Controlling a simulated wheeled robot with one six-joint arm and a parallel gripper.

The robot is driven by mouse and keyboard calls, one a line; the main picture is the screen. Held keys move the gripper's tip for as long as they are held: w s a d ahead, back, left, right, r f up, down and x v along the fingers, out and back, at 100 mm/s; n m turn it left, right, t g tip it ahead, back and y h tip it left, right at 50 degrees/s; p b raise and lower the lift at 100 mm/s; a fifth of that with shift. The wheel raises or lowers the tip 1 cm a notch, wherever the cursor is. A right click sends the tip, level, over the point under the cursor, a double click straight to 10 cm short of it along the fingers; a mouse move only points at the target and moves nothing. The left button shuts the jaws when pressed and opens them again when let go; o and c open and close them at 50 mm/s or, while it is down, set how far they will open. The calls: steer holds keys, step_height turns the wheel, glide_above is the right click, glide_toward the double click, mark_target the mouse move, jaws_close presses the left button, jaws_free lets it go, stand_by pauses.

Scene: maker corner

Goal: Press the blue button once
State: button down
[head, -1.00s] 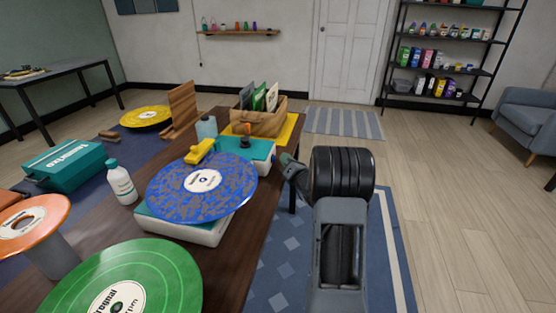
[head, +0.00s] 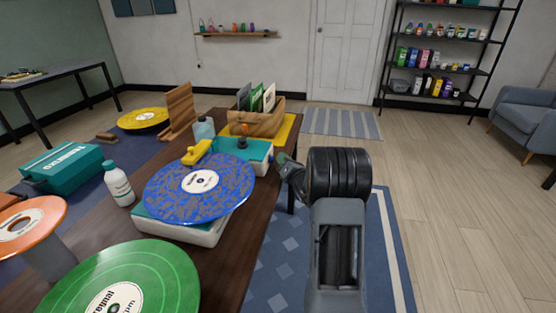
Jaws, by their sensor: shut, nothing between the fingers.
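I cannot make out a blue button in the head view. A blue speckled record (head: 215,204) lies on a white-based player (head: 180,231) on the dark wooden table (head: 236,263). Behind it is a second player (head: 258,152) with a teal top, a dark knob and an orange tip. My gripper (head: 281,160) shows only in part, at the right end of the teal-topped player, beyond the thick black joint of my arm. It looks shut and holds nothing visible. Whether it touches the player I cannot tell.
A white bottle (head: 118,184), a green record (head: 128,286) and an orange record (head: 28,226) are on the left. A wooden crate of sleeves (head: 259,123) stands behind the players. Wooden floor (head: 464,215) is clear on the right.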

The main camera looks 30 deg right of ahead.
steer(key=shift+w+a+f+y, duration=0.15)
steer(key=shift+a, duration=0.25)
steer(key=shift+w+a+f+y, duration=0.1)
steer(key=shift+a+f+y, duration=0.05)
steer(key=shift+a, duration=0.2)
steer(key=shift+s+f, duration=0.15)
steer(key=shift+f, duration=0.2)
steer(key=shift+d, duration=0.1)
steer(key=shift+s+d+f, duration=0.15)
steer(key=shift+s+d, duration=0.15)
steer(key=d, duration=0.1)
steer(key=s+d, duration=0.2)
steer(key=shift+s+d+r, duration=0.1)
steer(key=shift+s+r, duration=0.15)
steer(key=shift+r, duration=0.05)
stand_by(0.4)
